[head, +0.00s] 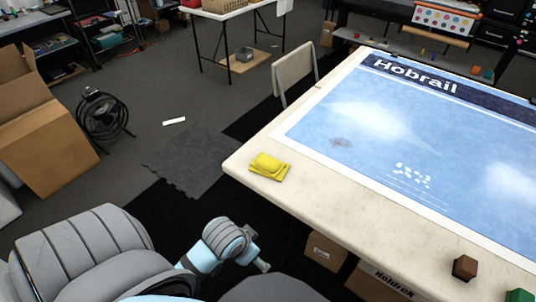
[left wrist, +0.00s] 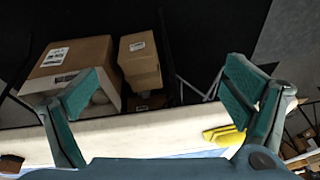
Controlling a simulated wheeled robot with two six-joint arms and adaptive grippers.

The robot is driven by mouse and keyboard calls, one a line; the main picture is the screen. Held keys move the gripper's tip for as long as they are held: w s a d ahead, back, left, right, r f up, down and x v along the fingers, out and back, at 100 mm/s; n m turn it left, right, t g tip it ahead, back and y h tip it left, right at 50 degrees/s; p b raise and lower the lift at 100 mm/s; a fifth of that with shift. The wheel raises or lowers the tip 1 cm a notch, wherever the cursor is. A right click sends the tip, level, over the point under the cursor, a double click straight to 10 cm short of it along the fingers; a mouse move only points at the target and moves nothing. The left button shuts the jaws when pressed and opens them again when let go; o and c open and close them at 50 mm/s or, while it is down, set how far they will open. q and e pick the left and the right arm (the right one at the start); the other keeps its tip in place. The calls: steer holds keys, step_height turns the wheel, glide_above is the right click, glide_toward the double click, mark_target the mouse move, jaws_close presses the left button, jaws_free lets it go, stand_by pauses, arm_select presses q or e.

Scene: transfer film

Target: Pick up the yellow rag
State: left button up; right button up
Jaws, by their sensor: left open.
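The yellow rag (head: 268,166) lies folded on the near left corner of the pale table (head: 330,215) in the head view. In the left wrist view the yellow rag (left wrist: 222,134) shows at the lower right, partly hidden behind one finger. My left gripper (left wrist: 160,95) is open and empty, with its two teal fingers wide apart. In the head view my left arm is low at the bottom, and its gripper (head: 262,266) shows only in part, below and apart from the rag. My right gripper is not in view.
A blue Hobrail poster (head: 400,130) covers much of the table. A brown block (head: 464,267) and a green block (head: 519,295) sit near its front edge. Cardboard boxes (head: 325,252) are under the table. A chair (head: 294,75) stands at its left side, and a fan (head: 103,115) on the floor.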

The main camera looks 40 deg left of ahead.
arm_select(q)
steer(key=w+a+r, duration=0.2)
steer(key=w+a, duration=0.4)
steer(key=w, duration=0.6)
steer(key=n, duration=0.3)
glide_toward(268, 160)
steer(key=shift+t, duration=0.3)
steer(key=b+x, duration=0.2)
steer(key=x, duration=0.1)
steer(key=b+x, duration=0.2)
steer(key=x, duration=0.2)
steer(key=b+x, duration=0.2)
steer(key=x, duration=0.1)
steer(key=shift+s+d+f, duration=0.1)
steer(key=shift+s+f, duration=0.1)
steer(key=shift+f, duration=0.1)
steer(key=shift+r, duration=0.1)
steer(key=shift+c, duration=0.4)
steer(key=c, duration=1.1)
steer(key=shift+r, duration=0.15)
steer(key=shift+c, duration=0.2)
